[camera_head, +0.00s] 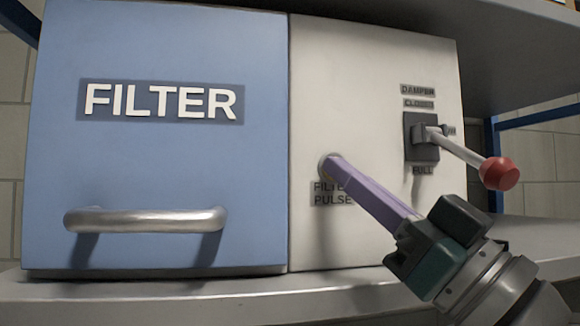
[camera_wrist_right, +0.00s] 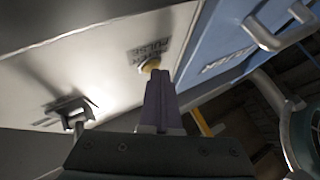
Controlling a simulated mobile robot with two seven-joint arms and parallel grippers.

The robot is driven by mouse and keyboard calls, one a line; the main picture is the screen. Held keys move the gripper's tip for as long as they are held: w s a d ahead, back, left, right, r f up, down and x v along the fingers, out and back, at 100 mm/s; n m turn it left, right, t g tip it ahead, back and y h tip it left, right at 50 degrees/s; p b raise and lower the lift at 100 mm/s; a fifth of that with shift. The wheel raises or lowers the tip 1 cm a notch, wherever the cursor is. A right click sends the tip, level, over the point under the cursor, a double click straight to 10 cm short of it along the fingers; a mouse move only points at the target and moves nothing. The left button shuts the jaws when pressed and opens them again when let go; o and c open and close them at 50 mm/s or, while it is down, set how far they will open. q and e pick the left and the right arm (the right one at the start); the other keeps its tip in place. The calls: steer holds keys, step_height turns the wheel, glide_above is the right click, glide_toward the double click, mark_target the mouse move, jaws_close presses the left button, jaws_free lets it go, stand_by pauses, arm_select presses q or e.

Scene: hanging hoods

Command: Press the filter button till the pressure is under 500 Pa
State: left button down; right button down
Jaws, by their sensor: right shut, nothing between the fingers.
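The white panel (camera_head: 365,90) carries a label reading filter pulse (camera_head: 331,194). In the head view my right gripper (camera_head: 336,167) is shut and empty, its purple fingers reaching from the lower right to the button just above that label. The fingertips cover most of the button (camera_head: 325,163). In the right wrist view the yellowish round button (camera_wrist_right: 150,66) shows just beyond the fingertips (camera_wrist_right: 158,76). The tips look to be at or against it; I cannot tell whether it is pushed in. No pressure reading is in view. My left gripper is not in view.
A blue filter box (camera_head: 160,160) with a metal bar handle (camera_head: 146,219) is left of the white panel. A damper lever with a red knob (camera_head: 499,173) sticks out close above my right gripper. A grey ledge (camera_head: 120,292) runs below.

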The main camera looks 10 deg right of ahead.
steer(key=shift+s+p, duration=0.3)
steer(key=shift+s, duration=0.4)
steer(key=s+p, duration=0.2)
steer(key=s, duration=0.3)
steer(key=shift+d, duration=0.1)
stand_by(0.4)
